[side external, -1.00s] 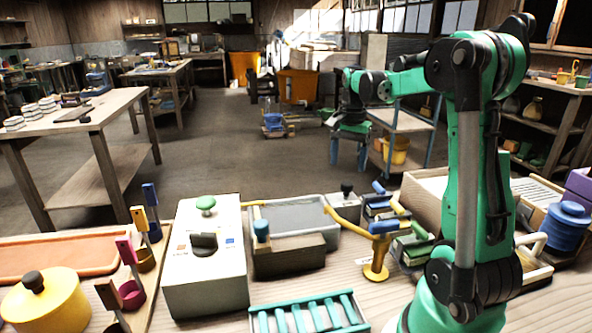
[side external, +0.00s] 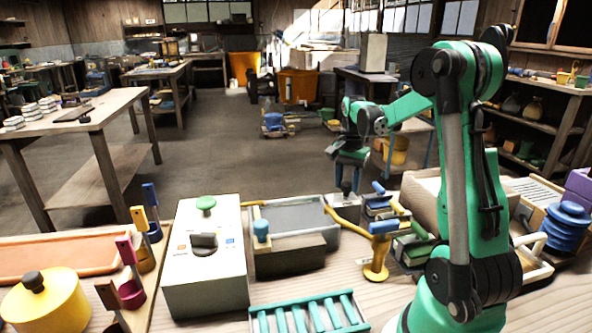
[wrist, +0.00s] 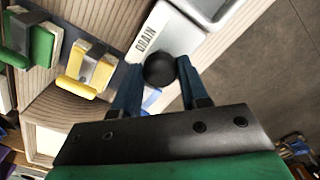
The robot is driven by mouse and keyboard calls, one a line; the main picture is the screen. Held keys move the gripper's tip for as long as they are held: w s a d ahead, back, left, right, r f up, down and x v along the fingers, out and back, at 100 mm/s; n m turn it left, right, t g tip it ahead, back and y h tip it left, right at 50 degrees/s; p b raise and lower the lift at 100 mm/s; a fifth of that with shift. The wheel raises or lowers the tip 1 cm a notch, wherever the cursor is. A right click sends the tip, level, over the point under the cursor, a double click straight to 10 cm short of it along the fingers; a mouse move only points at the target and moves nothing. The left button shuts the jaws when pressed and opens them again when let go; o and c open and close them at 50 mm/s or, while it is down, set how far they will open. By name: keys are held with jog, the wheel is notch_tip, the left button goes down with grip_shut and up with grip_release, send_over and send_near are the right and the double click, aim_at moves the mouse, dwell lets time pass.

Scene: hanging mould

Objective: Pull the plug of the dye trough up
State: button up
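The plug shows as a round black knob (wrist: 159,70) beside the word DRAIN on a pale block (wrist: 165,35) in the wrist view. In the side view the knob (side external: 346,187) is small and partly hidden by my gripper. The grey dye trough (side external: 290,207) stands left of it; its corner (wrist: 212,8) shows at the top of the wrist view. My gripper (wrist: 158,66) is open, its two blue fingers on either side of the knob in the picture. In the side view my gripper (side external: 348,181) points down just above the knob. I cannot tell whether the fingers touch it.
A yellow handle (wrist: 85,72) and a green block (wrist: 38,45) lie left of the plug in the wrist view. A yellow stand with a blue handle (side external: 379,245), a control box (side external: 205,270) and a teal rack (side external: 310,315) stand nearer on the bench.

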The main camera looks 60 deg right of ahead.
grip_shut()
dwell(1.0)
